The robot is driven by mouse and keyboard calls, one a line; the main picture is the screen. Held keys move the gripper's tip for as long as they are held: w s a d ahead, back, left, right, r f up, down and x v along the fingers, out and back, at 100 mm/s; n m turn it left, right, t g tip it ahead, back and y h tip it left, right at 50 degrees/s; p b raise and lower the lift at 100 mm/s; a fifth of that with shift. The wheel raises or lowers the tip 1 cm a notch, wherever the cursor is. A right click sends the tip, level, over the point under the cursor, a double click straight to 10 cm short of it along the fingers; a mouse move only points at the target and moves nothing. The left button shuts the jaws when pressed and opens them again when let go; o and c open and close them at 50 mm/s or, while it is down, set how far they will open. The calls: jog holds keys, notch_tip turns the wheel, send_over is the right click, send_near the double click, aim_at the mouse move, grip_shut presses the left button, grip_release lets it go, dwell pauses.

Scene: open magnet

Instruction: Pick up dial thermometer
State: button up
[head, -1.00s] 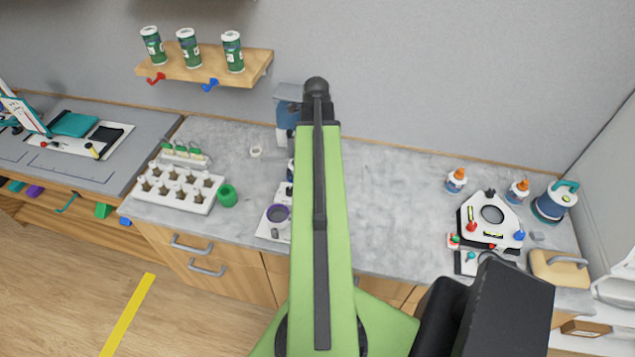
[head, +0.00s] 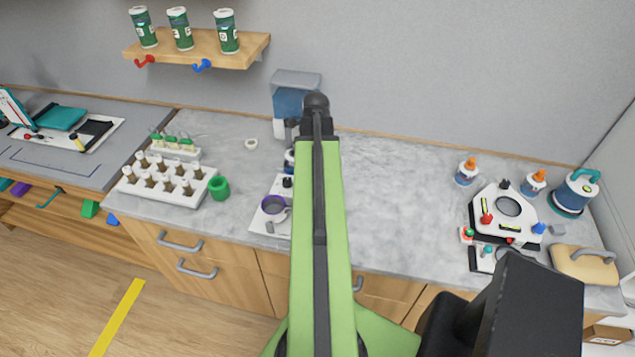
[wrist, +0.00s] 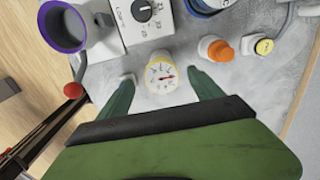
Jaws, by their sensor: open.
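In the wrist view the dial thermometer (wrist: 161,74) has a round white face, a yellowish rim and a red needle. It is on the grey worktop, between the tips of my gripper's two green fingers (wrist: 164,88). The fingers are open, one on each side, with a visible gap to the thermometer. Whether they are low enough to reach around it cannot be told. In the head view my green arm hides the thermometer and the gripper.
Close beyond the thermometer are a device with a printed knob (wrist: 143,18), a purple-rimmed cup (wrist: 64,28), an orange-capped bottle (wrist: 217,48) and a yellow button (wrist: 264,46). The worktop right of my arm (head: 400,200) is clear.

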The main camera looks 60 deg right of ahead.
notch_tip(320, 180, down, 5)
jog(key=b, duration=0.4)
jog(key=shift+s+d, duration=0.1)
jog(key=shift+r, duration=0.15)
jog(key=c, duration=1.6)
